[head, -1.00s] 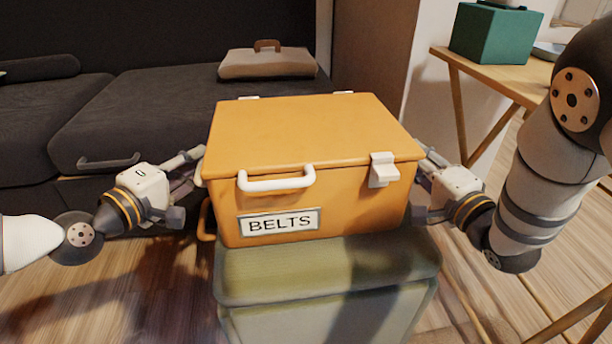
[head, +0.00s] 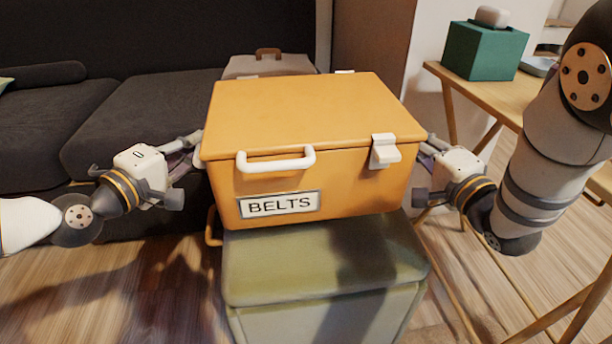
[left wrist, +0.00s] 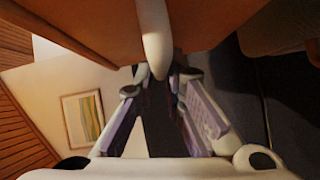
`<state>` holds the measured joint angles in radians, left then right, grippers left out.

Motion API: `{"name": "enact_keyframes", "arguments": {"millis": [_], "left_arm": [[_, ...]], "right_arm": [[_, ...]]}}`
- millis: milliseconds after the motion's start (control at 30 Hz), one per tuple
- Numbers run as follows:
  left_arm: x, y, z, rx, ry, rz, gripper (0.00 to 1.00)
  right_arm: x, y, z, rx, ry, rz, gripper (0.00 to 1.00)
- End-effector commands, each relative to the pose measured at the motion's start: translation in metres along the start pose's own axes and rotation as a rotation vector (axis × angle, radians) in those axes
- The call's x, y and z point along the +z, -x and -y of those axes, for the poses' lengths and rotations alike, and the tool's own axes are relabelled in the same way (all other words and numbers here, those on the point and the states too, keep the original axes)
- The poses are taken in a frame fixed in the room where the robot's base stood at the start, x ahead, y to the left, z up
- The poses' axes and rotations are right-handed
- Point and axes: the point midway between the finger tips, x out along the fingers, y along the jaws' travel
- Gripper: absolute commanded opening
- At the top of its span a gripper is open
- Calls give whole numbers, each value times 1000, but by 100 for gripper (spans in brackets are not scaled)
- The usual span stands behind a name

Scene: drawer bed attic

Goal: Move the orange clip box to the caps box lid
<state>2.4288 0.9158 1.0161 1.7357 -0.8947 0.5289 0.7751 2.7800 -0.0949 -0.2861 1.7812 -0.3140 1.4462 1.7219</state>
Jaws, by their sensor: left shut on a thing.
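The orange clip box (head: 310,120), labelled BELTS, has a white front handle and a white clip. It looks level and raised a little above a green padded stool (head: 320,262). My left gripper (head: 196,143) is shut on its left side handle; the left wrist view shows this white handle (left wrist: 152,35) between the fingers. My right gripper (head: 428,150) is at the box's right side, its fingertips partly hidden, and appears to hold the handle there. I cannot tell which thing is the caps box lid; no such label shows.
A grey-brown case (head: 268,64) with a brown handle stands behind the box by the dark sofa (head: 130,110). A teal box (head: 484,50) with a white handle on top stands on a wooden table (head: 510,92) at the right. Wooden floor (head: 150,290) is clear at the left.

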Motion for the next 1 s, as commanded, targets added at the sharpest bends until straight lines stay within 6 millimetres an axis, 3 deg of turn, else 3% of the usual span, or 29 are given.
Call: {"name": "enact_keyframes", "arguments": {"millis": [33,667,767,1000], "left_arm": [[-2,2,-10,6,-3,-2,0],[0,2,-6,4,-1,-1,0],[3,7,-5,4,0,0,0],[21,40,2,3,1,0,0]], "right_arm": [[-2,0,11,-9,2,-2,0],[-1,1,6,-6,1,-2,0],[0,7,5,-5,1,-2,0],[12,43,1,-4,-1,-4,0]]}}
